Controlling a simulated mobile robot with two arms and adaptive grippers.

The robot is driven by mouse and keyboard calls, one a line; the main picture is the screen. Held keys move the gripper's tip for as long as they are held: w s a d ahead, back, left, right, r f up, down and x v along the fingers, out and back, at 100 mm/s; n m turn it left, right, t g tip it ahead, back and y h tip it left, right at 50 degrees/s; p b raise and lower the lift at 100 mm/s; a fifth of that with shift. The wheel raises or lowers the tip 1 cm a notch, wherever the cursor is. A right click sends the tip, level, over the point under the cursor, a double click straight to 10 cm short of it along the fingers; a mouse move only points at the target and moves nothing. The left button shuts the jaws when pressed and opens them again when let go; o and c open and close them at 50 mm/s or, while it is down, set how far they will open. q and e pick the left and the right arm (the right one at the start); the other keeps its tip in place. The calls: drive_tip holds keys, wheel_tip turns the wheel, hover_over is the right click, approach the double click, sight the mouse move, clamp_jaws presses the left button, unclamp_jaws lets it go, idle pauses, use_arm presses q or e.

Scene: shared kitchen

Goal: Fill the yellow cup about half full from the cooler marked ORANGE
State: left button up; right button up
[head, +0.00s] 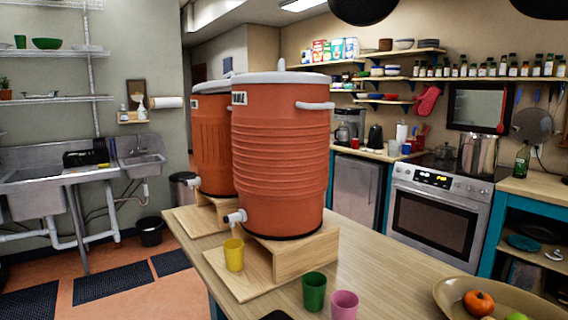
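The yellow cup (234,256) stands upright on the low front part of the nearer cooler's wooden stand, just below the white spigot (235,217). Its contents cannot be made out, and no stream shows. The nearer orange-red cooler (282,160) has a white lid and a label (239,98) turned mostly away, so I cannot read it fully. A second similar cooler (211,145) stands behind it to the left, partly hidden, its label also unreadable.
A green cup (314,291) and a pink cup (344,305) stand on the wooden table (385,249) right of the stand (290,259). A bowl of fruit (450,291) is at the right. A dark object (277,315) shows at the bottom edge. The table's middle right is clear.

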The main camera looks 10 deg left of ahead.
use_arm(q)
clamp_jaws()
idle(1.3)
